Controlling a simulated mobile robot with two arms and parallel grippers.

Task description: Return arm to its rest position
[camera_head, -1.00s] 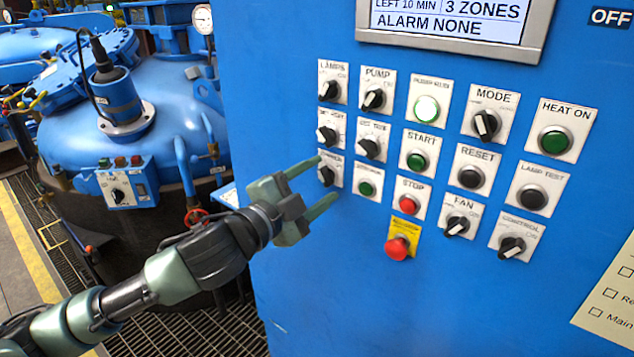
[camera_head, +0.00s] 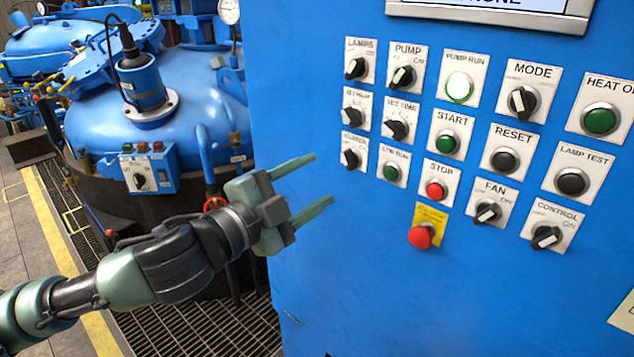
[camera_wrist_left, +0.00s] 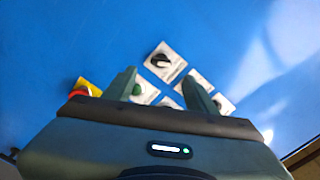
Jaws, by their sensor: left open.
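My left arm comes in from the left in the head view. Its gripper (camera_head: 322,179) is open and empty, with two green fingers apart. It is in front of the blue cabinet (camera_head: 330,290), left of the control panel's knobs and buttons. The nearest knob in the picture, at the lower left of the panel (camera_head: 351,158), is clear of the fingertips. In the left wrist view, the two fingers (camera_wrist_left: 160,88) point at the blue cabinet face with several control plates beyond them, partly hidden. My right gripper is not in view.
A red emergency button (camera_head: 421,236) on a yellow plate sticks out low on the panel. A blue furnace vessel (camera_head: 195,110) with a small switch box (camera_head: 150,170) stands left of the cabinet. A floor grating (camera_head: 200,330) lies below my arm.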

